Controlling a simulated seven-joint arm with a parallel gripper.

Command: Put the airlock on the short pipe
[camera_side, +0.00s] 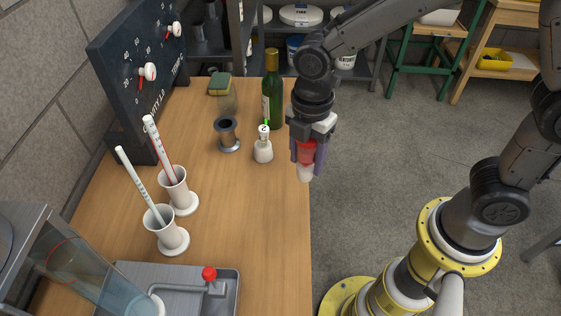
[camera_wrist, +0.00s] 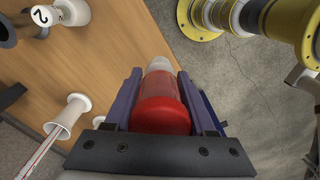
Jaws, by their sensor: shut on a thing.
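The airlock (camera_side: 305,172), a red body with a pale, narrower tip, is held in my gripper (camera_side: 308,153). It points downward by the right edge of the table. In the wrist view the airlock (camera_wrist: 163,105) lies between both purple fingers, which are shut on it. The short pipe (camera_side: 228,134), a grey flanged spool with a dark open top, stands upright on the table, to the left of my gripper and apart from it. A part of a dark pipe (camera_wrist: 6,32) shows at the left edge of the wrist view.
A small white bottle (camera_side: 263,150) marked 2 stands between the short pipe and my gripper, with a green wine bottle (camera_side: 273,95) behind. Two white cylinders (camera_side: 166,232) (camera_side: 178,188) hold thermometer-like sticks. A sponge (camera_side: 220,84) lies farther back. The table front right is clear.

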